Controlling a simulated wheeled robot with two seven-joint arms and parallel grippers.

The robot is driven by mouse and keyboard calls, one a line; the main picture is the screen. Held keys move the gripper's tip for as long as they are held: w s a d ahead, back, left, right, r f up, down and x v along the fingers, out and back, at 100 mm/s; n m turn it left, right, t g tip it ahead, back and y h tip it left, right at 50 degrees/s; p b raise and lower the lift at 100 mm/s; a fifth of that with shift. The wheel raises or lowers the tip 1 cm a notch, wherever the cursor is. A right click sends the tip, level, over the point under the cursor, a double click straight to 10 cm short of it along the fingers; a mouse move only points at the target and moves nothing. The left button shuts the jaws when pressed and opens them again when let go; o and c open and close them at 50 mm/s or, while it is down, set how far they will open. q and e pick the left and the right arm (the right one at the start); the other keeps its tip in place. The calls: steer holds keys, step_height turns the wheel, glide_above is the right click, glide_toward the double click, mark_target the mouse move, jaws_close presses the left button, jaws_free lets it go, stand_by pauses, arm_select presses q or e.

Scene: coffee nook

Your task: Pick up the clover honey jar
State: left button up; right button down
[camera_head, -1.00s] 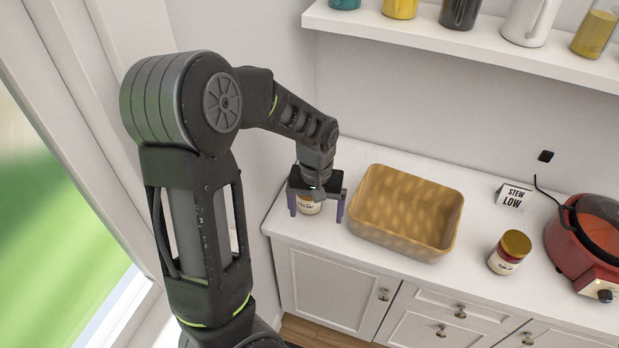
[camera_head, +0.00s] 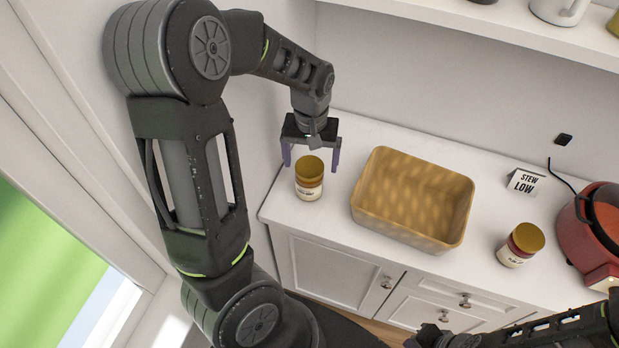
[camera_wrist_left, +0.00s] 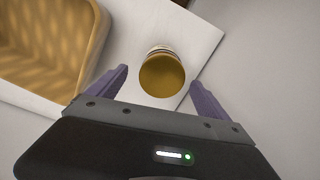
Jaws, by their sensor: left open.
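A jar with a gold lid and white label (camera_head: 309,186) stands upright near the counter's left end. A second gold-lidded jar (camera_head: 513,252), with dark red contents, stands right of the wooden tray. The labels are too small to read, so I cannot tell which is clover honey. My left gripper (camera_head: 311,163) is open and empty, above and behind the left jar. In the left wrist view the jar's lid (camera_wrist_left: 162,76) lies between the spread purple fingers, apart from both. My right gripper (camera_head: 430,338) is partly visible at the bottom edge; its jaws cannot be made out.
The wooden tray (camera_head: 368,198) stands right of the left jar and looks empty. A "STEW LOW" sign (camera_head: 525,182) and a red cooker (camera_head: 590,235) are farther right. A wall shelf (camera_head: 470,30) overhangs the back. The wall rises behind the counter.

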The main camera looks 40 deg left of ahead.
arm_select(q)
steer(key=shift+f+b, duration=0.6)
steer(key=shift+f, duration=0.5)
step_height(320, 180, down, 5)
steer(key=b, duration=0.4)
steer(key=shift+s+f+b, duration=0.15)
steer(key=shift+f+b, duration=0.05)
steer(key=shift+b, duration=0.1)
steer(key=shift+r, duration=0.1)
steer(key=shift+a, duration=0.1)
steer(key=shift+c, duration=0.3)
jaws_close()
